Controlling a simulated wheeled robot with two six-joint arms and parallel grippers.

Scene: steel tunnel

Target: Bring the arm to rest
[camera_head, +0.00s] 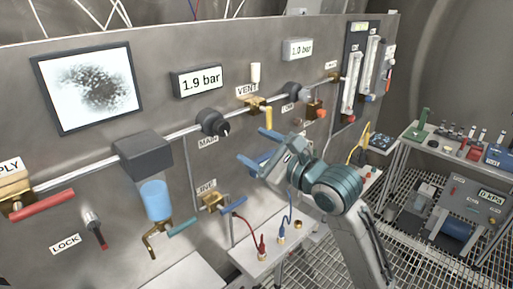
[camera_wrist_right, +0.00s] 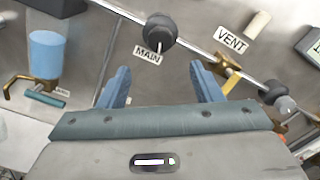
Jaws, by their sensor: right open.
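My right gripper (camera_head: 257,148) is open in front of the steel panel (camera_head: 222,130), its blue fingers pointing at the wall. Nothing shows between the fingers. In the right wrist view the open gripper (camera_wrist_right: 160,88) has one finger on each side, with the black MAIN knob (camera_wrist_right: 161,30) beyond and above the gap. The brass VENT valve (camera_wrist_right: 229,70) lies just beyond the right finger. In the head view the right arm (camera_head: 355,225) rises from the lower right. I cannot tell whether a finger touches the panel. My left gripper is not in view.
A pipe with the MAIN knob (camera_head: 212,122) and VENT valve (camera_head: 257,105) runs along the panel. A white shelf (camera_head: 262,262) with red and blue cables is below the gripper. A cart (camera_head: 440,150) stands right. Grating floor (camera_head: 322,268) shows near the arm.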

